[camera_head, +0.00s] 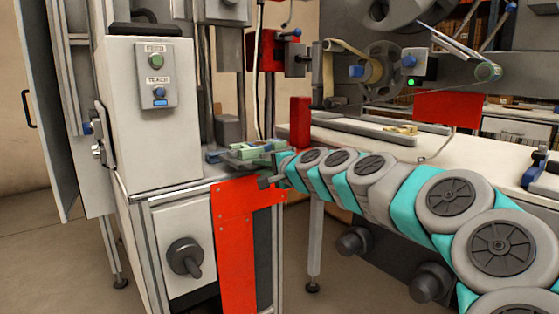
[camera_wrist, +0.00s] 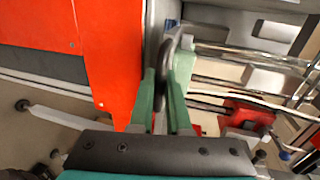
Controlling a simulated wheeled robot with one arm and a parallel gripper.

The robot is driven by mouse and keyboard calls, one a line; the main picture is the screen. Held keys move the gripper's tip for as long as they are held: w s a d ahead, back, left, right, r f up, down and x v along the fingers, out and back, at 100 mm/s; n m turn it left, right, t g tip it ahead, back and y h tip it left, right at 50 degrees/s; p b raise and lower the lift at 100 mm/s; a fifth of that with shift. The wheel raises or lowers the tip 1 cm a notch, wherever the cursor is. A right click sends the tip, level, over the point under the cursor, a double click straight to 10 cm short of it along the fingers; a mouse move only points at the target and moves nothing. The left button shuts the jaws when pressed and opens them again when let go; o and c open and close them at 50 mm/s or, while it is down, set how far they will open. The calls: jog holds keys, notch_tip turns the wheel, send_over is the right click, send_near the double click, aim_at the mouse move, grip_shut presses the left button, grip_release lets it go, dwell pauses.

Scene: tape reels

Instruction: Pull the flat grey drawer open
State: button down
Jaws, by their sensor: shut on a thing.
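My gripper (camera_wrist: 163,88) has its two green fingers closed on a dark curved handle (camera_wrist: 174,50) in the wrist view. Behind the handle is a narrow grey front (camera_wrist: 152,22), which looks like the edge of the flat grey drawer, beside a red panel. In the head view, my gripper (camera_head: 262,156) reaches in from the right, above the red panel at the machine's work-surface height. There the handle and most of the drawer are hidden by the gripper and arm. I cannot tell how far the drawer is out.
A white control cabinet (camera_head: 140,120) with buttons stands left of the gripper. The red panel (camera_head: 235,230) hangs below it. A white worktop (camera_head: 360,147) with a red post (camera_head: 300,122) lies behind my arm. Bare floor (camera_head: 50,260) shows at the lower left.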

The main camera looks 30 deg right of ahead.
jog(key=shift+s+a+f+p, duration=0.15)
jog(key=shift+a+p, duration=0.2)
jog(key=shift+a, duration=1.85)
jog(key=c, duration=0.9)
grip_release()
jog(key=v, duration=0.8)
